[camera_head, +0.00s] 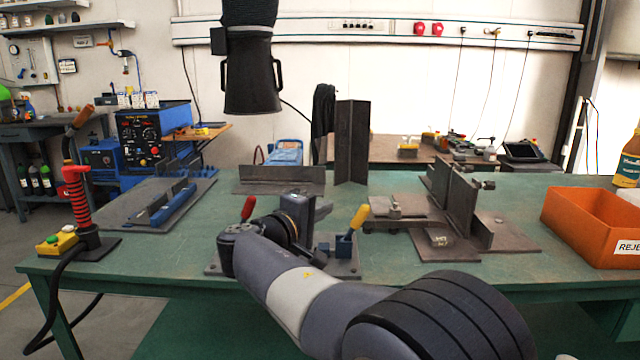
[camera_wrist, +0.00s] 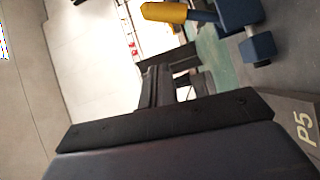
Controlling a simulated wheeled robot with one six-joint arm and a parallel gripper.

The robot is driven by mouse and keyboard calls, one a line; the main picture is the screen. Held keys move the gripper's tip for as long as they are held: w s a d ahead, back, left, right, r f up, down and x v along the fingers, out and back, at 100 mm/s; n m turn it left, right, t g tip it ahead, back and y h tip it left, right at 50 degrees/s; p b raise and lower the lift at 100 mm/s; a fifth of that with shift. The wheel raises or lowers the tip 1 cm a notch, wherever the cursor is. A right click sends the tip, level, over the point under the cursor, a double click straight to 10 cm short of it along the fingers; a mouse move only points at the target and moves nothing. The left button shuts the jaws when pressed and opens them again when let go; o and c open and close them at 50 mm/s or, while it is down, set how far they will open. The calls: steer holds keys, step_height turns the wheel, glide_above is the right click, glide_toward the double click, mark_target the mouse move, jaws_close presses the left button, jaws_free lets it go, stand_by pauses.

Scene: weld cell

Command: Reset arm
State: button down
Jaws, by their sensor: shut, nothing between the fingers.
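My gripper shows in the wrist view (camera_wrist: 160,80), its dark fingers shut together with nothing between them. In the head view my arm reaches in from the lower right and bends over the front middle of the green table (camera_head: 400,185). My wrist is over a grey fixture plate (camera_head: 348,268) there, and my fingertips are hard to make out in that view. A toggle clamp with a yellow handle (camera_head: 359,217) and blue base stands just right of my wrist. The yellow handle also shows close by in the wrist view (camera_wrist: 165,12). A red handle (camera_head: 248,208) stands left of my wrist.
A steel angle (camera_head: 280,180) and an upright steel piece (camera_head: 352,142) stand behind my wrist. A fixture with upright plates (camera_head: 460,205) is to the right, beside an orange reject bin (camera_head: 590,225). A blue fixture (camera_head: 165,200) and a red post (camera_head: 77,200) are left.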

steer(key=a+f+n+t, duration=0.1)
steer(key=n, duration=0.1)
steer(key=a+f+n+t+h, duration=0.1)
steer(key=a+f+n+t, duration=0.1)
steer(key=n, duration=0.1)
steer(key=shift+a, duration=0.3)
